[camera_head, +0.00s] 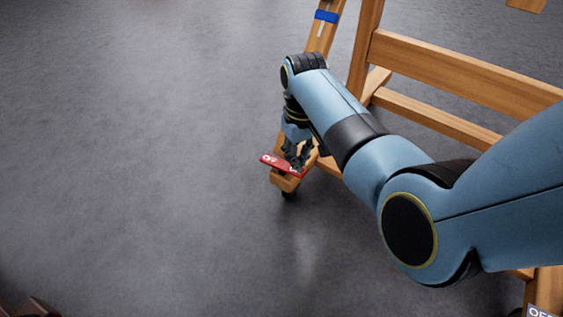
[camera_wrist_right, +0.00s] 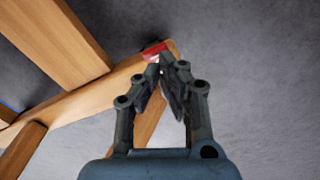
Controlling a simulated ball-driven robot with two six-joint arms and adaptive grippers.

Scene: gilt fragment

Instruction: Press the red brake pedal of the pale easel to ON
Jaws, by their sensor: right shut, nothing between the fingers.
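The pale wooden easel (camera_head: 460,80) stands at the upper right of the head view; its wooden leg also shows in the right wrist view (camera_wrist_right: 95,97). The red brake pedal (camera_head: 271,161) sits on the foot of the easel near a caster, with white lettering that I cannot fully read. In the right wrist view the pedal (camera_wrist_right: 153,50) lies just beyond the fingertips. My right gripper (camera_head: 297,166) is shut and empty, pointing down at the pedal. Its tips overlap the pedal's right part; I cannot tell whether they touch. My left gripper is not in view.
A label reading OFF, partly cut off (camera_head: 541,312), shows at the bottom right beside another wooden part. A blue band (camera_head: 326,16) marks an easel upright. The grey floor (camera_head: 130,150) to the left is clear. A dark brown object (camera_head: 35,308) shows at the bottom left corner.

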